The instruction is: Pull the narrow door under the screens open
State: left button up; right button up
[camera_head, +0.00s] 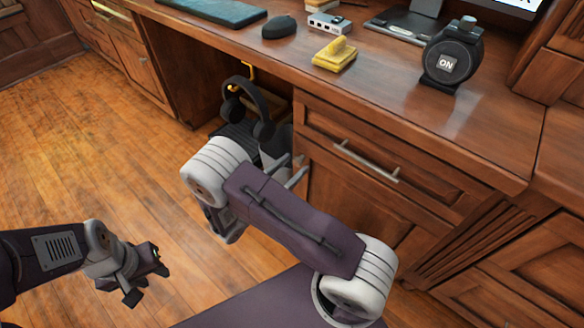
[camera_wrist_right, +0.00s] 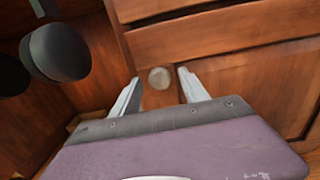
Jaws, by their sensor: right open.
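The narrow wooden door (camera_head: 345,200) is below a drawer in the desk pedestal, under the desktop with the screen, and looks shut. In the right wrist view, a round knob (camera_wrist_right: 160,78) on the door's left edge shows between the two fingertips of my right gripper (camera_wrist_right: 160,92). The fingers are open, one on each side of the knob, and I cannot tell whether they touch it. In the head view my right gripper (camera_head: 296,175) is at the door's upper left corner, partly hidden by my arm. My left gripper (camera_head: 146,282) is open and empty above the floor.
Black headphones (camera_head: 250,105) hang from a yellow hook just left of the door. A drawer with a bar handle (camera_head: 366,160) is above the door. A yellow object (camera_head: 334,55), a mouse (camera_head: 279,27) and a round ON device (camera_head: 452,55) stand on the desk. The wooden floor (camera_head: 90,160) at left is clear.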

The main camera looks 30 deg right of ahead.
grip_shut()
dwell(1.3)
